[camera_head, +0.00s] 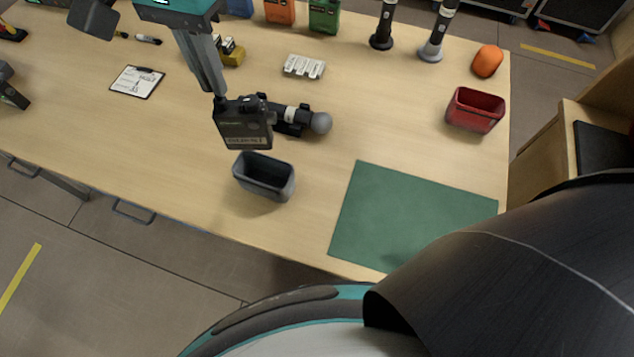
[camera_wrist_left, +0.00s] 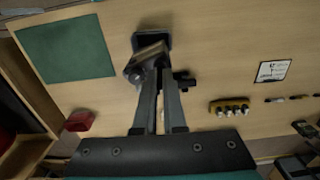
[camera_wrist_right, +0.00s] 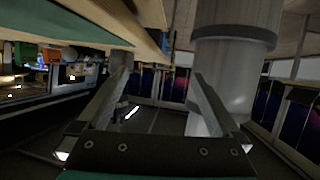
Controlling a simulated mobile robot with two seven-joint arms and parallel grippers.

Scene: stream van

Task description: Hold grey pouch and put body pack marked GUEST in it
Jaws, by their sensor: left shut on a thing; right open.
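The grey pouch (camera_head: 258,193) stands upright and open at the top on the table, near its front edge. My left gripper (camera_head: 222,100) is shut on a dark body pack (camera_head: 240,132) and holds it upright just above and behind the pouch, towards its left end. The pack bears a small label, too small to read for sure. The left wrist view shows the pack (camera_wrist_left: 148,55) between the fingertips, with the pouch (camera_wrist_left: 152,38) partly hidden beyond it. My right gripper (camera_wrist_right: 160,85) is open and empty, beside the table's edge; it is out of the head view.
A microphone with a grey ball head (camera_head: 320,123) lies right behind the pack. A green mat (camera_head: 410,215) is right of the pouch, with a red pouch (camera_head: 475,110) farther back. A clipboard (camera_head: 137,82) lies left. Two upright microphones (camera_head: 384,25) stand at the back.

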